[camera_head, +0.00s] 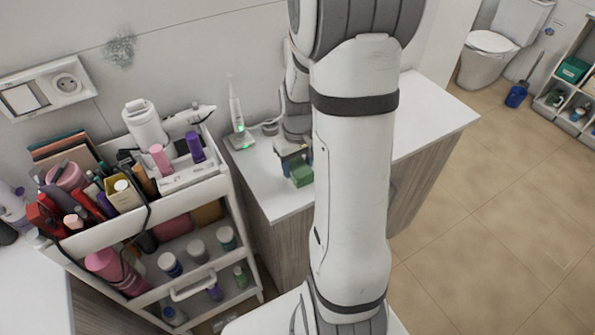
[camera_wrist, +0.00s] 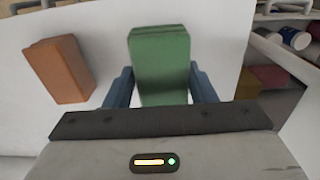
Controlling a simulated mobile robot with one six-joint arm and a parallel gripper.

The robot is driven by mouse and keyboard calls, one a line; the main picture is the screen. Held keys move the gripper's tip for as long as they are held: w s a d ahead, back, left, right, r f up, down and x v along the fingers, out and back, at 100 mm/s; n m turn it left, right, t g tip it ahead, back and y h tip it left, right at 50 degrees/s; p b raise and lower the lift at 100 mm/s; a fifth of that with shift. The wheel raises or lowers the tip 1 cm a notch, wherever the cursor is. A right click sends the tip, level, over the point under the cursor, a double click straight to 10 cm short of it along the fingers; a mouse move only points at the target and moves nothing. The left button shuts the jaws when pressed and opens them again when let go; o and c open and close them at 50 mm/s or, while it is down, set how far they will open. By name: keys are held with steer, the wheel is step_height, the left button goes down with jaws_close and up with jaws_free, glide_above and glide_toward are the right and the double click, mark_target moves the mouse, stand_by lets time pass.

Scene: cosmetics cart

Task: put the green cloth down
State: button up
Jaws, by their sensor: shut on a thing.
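The green cloth (camera_wrist: 160,55) is a folded block between the two blue fingers of my gripper (camera_wrist: 162,88) in the wrist view. My gripper is shut on it. In the head view the green cloth (camera_head: 301,173) shows just left of my arm, over the white counter (camera_head: 262,172), with my gripper (camera_head: 292,157) at it. I cannot tell whether the cloth touches the counter. My arm hides part of the counter.
An orange-brown folded block (camera_wrist: 58,70) lies on the white surface left of the cloth in the wrist view. A toothbrush on a stand (camera_head: 238,125) is at the back left of the counter. A full cosmetics cart (camera_head: 180,195) stands left. Counter right of my arm (camera_head: 425,115) is clear.

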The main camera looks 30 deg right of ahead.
mark_target(298, 173)
step_height(298, 173, down, 4)
steer(key=shift+a+r, duration=0.1)
steer(key=shift+r, duration=0.05)
steer(key=o, duration=0.9)
steer(key=shift+s, duration=0.1)
step_height(298, 173, up, 12)
steer(key=shift+f, duration=0.2)
steer(key=shift+a+r, duration=0.1)
steer(key=shift+r, duration=0.2)
steer(key=s+a+r+t, duration=0.1)
steer(key=s+a+r, duration=0.1)
steer(key=s+a, duration=0.1)
steer(key=s+a+r+t, duration=0.1)
steer(key=s+a+r, duration=0.2)
steer(key=s+a, duration=0.1)
steer(key=s+a+r+t, duration=0.1)
steer(key=s+a+r, duration=0.2)
steer(key=s+a, duration=0.1)
steer(key=shift+s+a, duration=0.25)
steer(key=shift+s, duration=0.55)
